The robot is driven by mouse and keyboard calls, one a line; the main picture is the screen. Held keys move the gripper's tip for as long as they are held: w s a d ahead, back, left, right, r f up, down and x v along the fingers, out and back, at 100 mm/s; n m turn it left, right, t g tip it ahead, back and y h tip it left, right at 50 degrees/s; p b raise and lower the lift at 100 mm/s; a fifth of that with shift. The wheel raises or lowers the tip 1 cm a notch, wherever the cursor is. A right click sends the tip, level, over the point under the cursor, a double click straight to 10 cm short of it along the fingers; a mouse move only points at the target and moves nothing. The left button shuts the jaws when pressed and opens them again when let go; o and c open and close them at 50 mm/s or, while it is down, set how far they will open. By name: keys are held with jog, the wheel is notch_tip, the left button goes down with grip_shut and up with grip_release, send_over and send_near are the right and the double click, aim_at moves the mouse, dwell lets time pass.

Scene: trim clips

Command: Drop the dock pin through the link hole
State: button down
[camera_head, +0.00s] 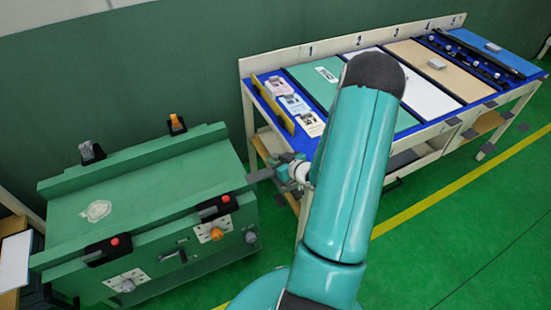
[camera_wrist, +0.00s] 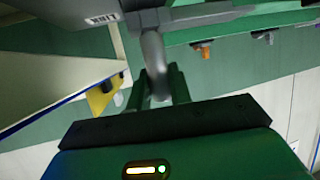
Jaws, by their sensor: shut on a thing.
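My gripper (camera_wrist: 162,88) is shut on a grey, rounded dock pin (camera_wrist: 153,52), which stands out beyond the fingers in the wrist view. The pin's far end meets or overlaps a flat grey link bar (camera_wrist: 207,16). I cannot tell whether it is in the hole, which is hidden. In the head view my gripper (camera_head: 289,171) is at the gap between the green cart (camera_head: 150,190) and the workbench. A grey link bar (camera_head: 260,175) sticks out from the cart's right side towards it. The pin cannot be made out in the head view.
Green floor (camera_head: 450,215) is clear at the right.

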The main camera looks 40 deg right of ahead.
jog(key=shift+f, duration=0.15)
jog(key=c, duration=1.2)
grip_release()
jog(key=v, duration=1.4)
jog(key=shift+w, duration=0.1)
